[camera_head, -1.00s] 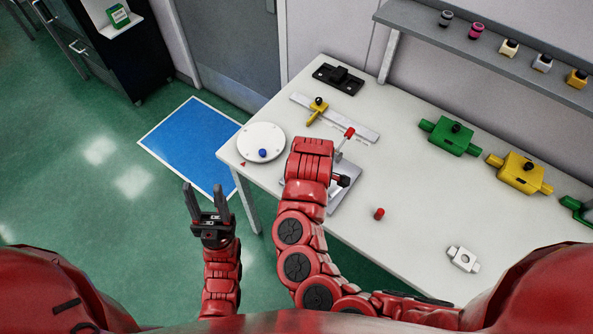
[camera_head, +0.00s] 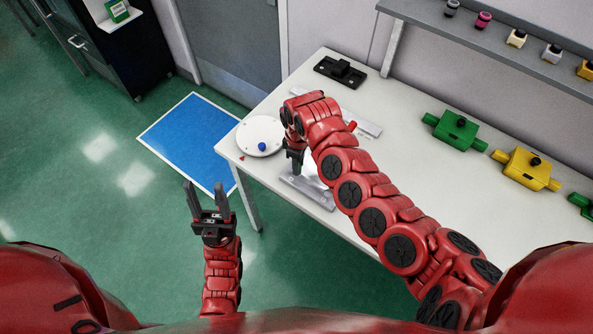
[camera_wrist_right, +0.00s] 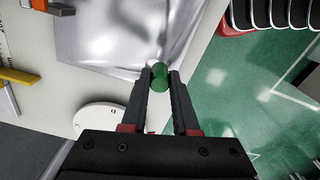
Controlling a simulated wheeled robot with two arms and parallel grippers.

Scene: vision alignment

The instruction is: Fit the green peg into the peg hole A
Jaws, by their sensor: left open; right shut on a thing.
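The green peg (camera_wrist_right: 160,77) is between the fingertips of my right gripper (camera_wrist_right: 158,84) in the right wrist view, seen end-on. In the head view my right gripper (camera_head: 294,160) points down between the white round disc (camera_head: 257,147) and the grey metal plate (camera_head: 309,195); the peg cannot be made out there. The wrist view shows the shiny metal plate (camera_wrist_right: 120,30) behind the peg and the disc (camera_wrist_right: 97,114) at lower left. I cannot identify peg hole A in either view. My left gripper (camera_head: 208,197) is open and empty, off the table above the floor.
A black fixture (camera_head: 340,72) stands on the far part of the white table. My right arm covers much of the table's middle.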

